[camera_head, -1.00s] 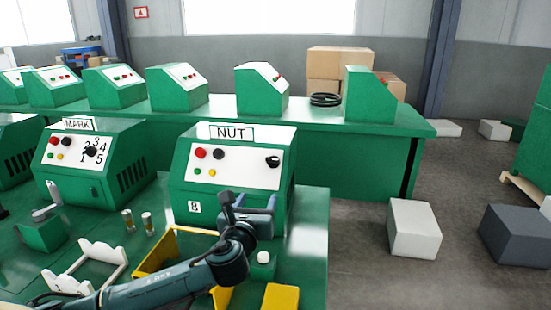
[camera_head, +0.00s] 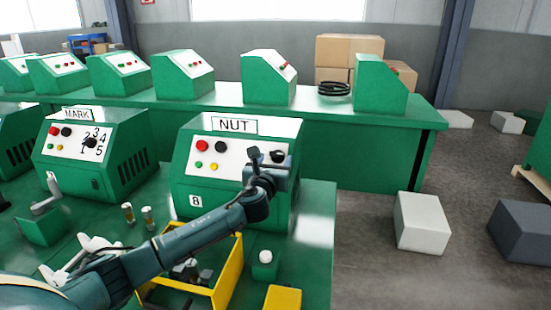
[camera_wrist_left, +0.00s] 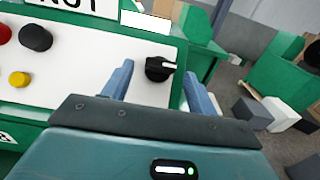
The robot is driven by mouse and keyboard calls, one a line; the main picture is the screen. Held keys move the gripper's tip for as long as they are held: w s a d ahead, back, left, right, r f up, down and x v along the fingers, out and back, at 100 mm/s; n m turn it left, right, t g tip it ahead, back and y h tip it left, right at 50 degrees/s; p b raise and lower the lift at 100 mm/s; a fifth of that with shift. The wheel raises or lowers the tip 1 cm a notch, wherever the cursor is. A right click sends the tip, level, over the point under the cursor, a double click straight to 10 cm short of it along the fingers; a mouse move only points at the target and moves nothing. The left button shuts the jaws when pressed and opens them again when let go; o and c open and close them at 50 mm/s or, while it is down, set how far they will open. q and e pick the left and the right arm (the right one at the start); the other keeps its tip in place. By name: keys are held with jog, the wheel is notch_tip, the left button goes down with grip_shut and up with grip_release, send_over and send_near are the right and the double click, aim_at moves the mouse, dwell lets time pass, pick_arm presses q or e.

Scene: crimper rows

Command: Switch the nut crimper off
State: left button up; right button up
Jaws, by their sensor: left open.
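The nut crimper (camera_head: 188,172) is a green box labelled NUT with a white sloped panel. The panel carries a red button, a black button, small green and yellow buttons, and a black rotary knob (camera_head: 278,156) at its right. In the left wrist view the knob (camera_wrist_left: 160,68) has a white pointer mark directed to the right. My left gripper (camera_head: 268,158) is in front of the panel's right part. Its open fingers (camera_wrist_left: 157,85) stand on either side of the knob in the left wrist view, with visible gaps; contact is not shown. My right gripper is not in view.
The MARK machine (camera_head: 95,155) stands to the left. A yellow bin (camera_head: 228,274) with parts lies below my left arm. A small green box with a white button (camera_head: 265,264) stands at the bench's front right. A row of green machines stands on the bench behind.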

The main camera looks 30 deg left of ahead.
pick_arm(q)
jog(key=shift+x, duration=1.1)
jog(key=shift+c, duration=0.2)
jog(key=c, duration=0.9)
